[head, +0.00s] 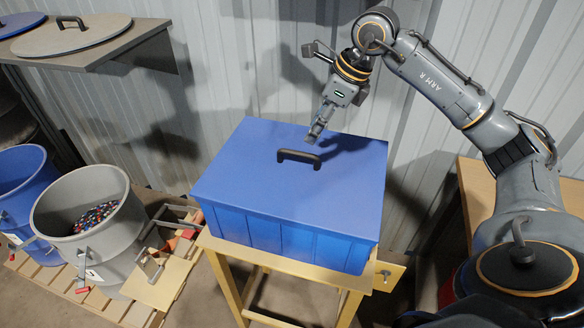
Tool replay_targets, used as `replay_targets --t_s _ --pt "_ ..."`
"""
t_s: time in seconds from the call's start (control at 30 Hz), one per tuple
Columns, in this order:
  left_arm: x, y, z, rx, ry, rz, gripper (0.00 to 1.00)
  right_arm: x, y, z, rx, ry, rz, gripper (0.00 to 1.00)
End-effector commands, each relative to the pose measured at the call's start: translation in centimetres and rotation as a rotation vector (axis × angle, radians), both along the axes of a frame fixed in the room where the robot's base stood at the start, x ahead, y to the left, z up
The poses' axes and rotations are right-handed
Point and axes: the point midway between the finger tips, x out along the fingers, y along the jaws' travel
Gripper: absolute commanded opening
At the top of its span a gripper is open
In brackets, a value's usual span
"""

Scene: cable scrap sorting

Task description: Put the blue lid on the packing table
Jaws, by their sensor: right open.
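A blue rectangular lid (240,160) with a black bar handle (298,158) lies on a blue ribbed crate (290,240). The crate stands on a light wooden table (232,258). A round blue lid (14,24) lies on the shelf at the upper left, cut by the picture edge. Which blue lid the task means, and which table is the packing table, I cannot tell. My right gripper (315,136) is open, pointing down above the rectangular lid, just behind its handle and apart from it. My left gripper is not in view.
A grey round lid (70,38) lies on the shelf (130,38). A blue barrel (22,190) and a grey barrel (80,228) with coloured scrap stand on a pallet at left. A wooden surface (474,195) is at right, partly hidden by my right arm.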

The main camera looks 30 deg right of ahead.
Motion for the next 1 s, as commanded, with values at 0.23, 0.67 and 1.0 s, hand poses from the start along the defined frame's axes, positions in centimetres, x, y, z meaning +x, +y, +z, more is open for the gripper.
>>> replay_targets --t_s 0.23,0.67,1.0 --pt "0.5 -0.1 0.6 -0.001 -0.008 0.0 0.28 1.2 1.1 -3.8 0.003 0.002 0.002 0.41" --pt "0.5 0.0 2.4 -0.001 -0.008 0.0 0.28 2.8 2.2 -8.1 0.004 0.003 0.003 0.41" --pt "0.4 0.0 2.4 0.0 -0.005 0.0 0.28 3.2 2.5 -9.3 0.003 -0.002 0.003 0.41"
